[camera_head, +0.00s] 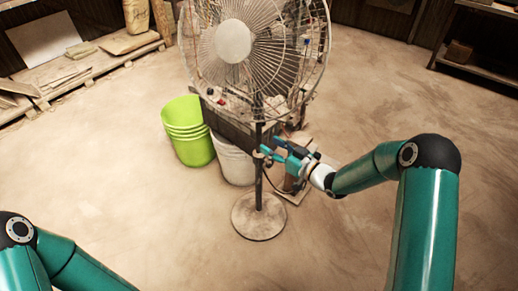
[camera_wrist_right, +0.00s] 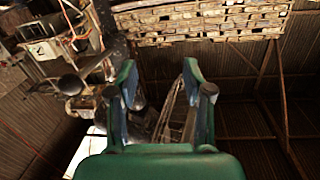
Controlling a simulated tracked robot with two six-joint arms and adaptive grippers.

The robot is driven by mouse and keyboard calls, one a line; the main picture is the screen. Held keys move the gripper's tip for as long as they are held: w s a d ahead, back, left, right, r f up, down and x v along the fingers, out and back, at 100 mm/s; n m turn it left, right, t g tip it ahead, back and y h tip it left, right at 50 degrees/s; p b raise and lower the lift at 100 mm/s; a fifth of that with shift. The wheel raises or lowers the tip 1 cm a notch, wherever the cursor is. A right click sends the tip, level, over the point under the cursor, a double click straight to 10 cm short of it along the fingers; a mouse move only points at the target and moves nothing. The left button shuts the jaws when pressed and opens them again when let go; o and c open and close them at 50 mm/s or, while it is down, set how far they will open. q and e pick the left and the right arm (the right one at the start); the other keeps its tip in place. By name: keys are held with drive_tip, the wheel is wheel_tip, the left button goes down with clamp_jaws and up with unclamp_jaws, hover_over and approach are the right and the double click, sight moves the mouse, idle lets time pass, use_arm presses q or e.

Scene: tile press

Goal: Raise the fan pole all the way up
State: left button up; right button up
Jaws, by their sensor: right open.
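The standing fan has a round wire-caged head (camera_head: 233,42), a thin dark pole (camera_head: 258,180) and a round dusty base (camera_head: 259,216) on the floor. My right gripper (camera_head: 271,148) is open beside the pole, at about its mid-height, reaching in from the right. Its fingertips are close to the pole; I cannot tell whether they touch it. In the right wrist view the two teal fingers (camera_wrist_right: 163,82) stand apart, with no clear sight of the pole between them. Only part of my left arm shows at lower left; its gripper is out of frame.
Stacked lime green buckets (camera_head: 187,133) and a white bucket (camera_head: 233,157) stand behind the pole to the left. A cluttered dark machine (camera_head: 235,122) is behind the fan. A low shelf (camera_head: 100,62) is at left, another (camera_head: 480,66) at right. The front floor is clear.

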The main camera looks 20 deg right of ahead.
sight(261, 133)
drive_tip(key=w+d+f+t+h+b, duration=0.1)
drive_tip(key=d+f+b, duration=0.6)
drive_tip(key=f+b, duration=0.1)
use_arm(q)
wheel_tip(261, 133, down, 13)
drive_tip(key=b, duration=0.2)
use_arm(e)
drive_tip(key=x, duration=1.6)
drive_tip(key=shift+w+d+r, duration=0.15)
drive_tip(key=shift+w+r, duration=0.15)
drive_tip(key=shift+w, duration=0.15)
use_arm(q)
drive_tip(key=shift+f, duration=0.1)
use_arm(e)
clamp_jaws()
